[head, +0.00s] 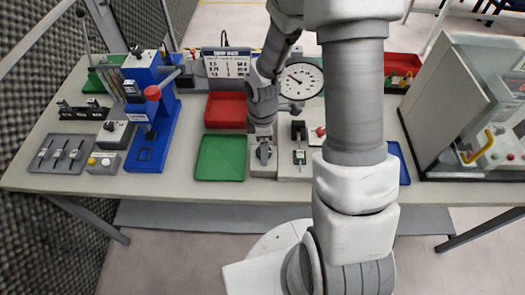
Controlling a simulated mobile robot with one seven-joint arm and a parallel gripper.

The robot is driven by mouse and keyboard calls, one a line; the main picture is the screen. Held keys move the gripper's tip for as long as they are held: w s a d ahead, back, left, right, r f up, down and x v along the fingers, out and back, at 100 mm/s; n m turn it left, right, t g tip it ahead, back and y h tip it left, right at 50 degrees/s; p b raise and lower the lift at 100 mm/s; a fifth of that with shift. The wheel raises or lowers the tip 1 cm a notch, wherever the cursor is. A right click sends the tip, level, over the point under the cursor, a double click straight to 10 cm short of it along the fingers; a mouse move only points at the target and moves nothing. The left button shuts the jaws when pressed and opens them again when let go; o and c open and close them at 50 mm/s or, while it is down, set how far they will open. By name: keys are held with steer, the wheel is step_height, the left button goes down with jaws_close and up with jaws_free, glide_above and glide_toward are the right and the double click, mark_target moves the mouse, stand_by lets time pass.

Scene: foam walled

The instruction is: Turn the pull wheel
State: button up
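My gripper (263,153) points down over a small light block (256,172) at the front middle of the table. Its fingers are small and dark here, so their opening and any contact with the block do not show. I cannot pick out a pull wheel for certain. A round white dial (301,80) with a black pointer stands behind my arm, partly covered by it. A light box (297,168) with dark slots and a small green part stands just right of the gripper.
A green tray (220,158) and a red tray (226,110) lie left of the gripper. A blue press (150,125) with a red knob stands further left. A glass-sided cabinet (455,100) stands at right. My upper arm hides part of the table's middle right.

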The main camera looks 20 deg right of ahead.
steer(key=shift+f, duration=1.2)
steer(key=c, duration=1.4)
